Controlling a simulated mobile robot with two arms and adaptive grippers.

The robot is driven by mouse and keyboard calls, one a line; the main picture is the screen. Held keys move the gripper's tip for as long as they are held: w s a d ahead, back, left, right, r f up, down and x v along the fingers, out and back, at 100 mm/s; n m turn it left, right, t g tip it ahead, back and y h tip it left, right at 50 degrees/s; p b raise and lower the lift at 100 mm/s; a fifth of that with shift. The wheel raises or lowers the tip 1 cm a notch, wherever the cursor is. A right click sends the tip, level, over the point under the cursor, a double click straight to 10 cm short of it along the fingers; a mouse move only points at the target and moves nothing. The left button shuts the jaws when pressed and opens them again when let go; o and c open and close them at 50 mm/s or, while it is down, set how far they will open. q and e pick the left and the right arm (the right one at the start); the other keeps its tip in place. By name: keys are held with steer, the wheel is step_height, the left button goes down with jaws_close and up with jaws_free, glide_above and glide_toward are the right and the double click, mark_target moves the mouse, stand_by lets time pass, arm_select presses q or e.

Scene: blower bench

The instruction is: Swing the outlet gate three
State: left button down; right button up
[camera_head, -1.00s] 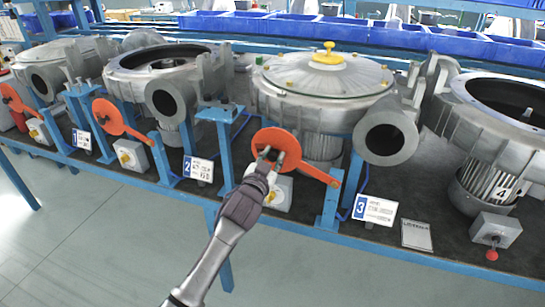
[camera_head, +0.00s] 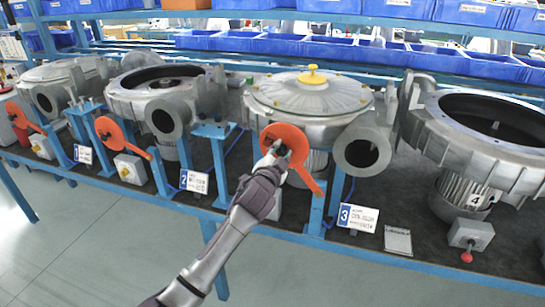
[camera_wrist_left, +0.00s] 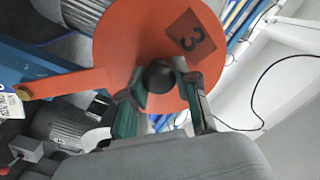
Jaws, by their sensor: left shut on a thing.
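The outlet gate three is an orange disc (camera_head: 297,146) with an arm running down to the right to a blue post. It stands in front of the third blower (camera_head: 307,97), left of that blower's round grey outlet (camera_head: 362,150). In the left wrist view the disc (camera_wrist_left: 134,35) carries a dark number 3 label and a black knob (camera_wrist_left: 159,77). My left gripper (camera_head: 277,151) is shut on the knob, a finger on each side of it. My right gripper is not in view.
The plate marked 3 (camera_head: 357,218) stands right of the post on the blue-edged bench. Blower four (camera_head: 478,140) is at the right, with a grey switch box (camera_head: 470,235). Gates two (camera_head: 117,133) and one (camera_head: 24,116) are at the left. Blue bins line the back.

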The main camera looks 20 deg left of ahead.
mark_target(299, 140)
arm_select(q)
steer(key=d+r+m, duration=0.1)
steer(key=d+r+m+p, duration=0.1)
steer(key=d, duration=0.1)
steer(key=d+r+m, duration=0.1)
steer(key=shift+d, duration=0.2)
steer(key=d+f+m+b, duration=0.1)
steer(key=d+f+m, duration=0.1)
steer(key=d+m, duration=0.9)
steer(key=d, duration=0.6)
steer(key=shift+s+d, duration=0.3)
steer(key=shift+s, duration=0.1)
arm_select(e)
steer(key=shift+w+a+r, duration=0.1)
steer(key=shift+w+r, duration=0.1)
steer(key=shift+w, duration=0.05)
arm_select(q)
steer(key=shift+f, duration=0.15)
steer(key=c, duration=0.8)
jaws_free()
steer(key=shift+d, duration=0.15)
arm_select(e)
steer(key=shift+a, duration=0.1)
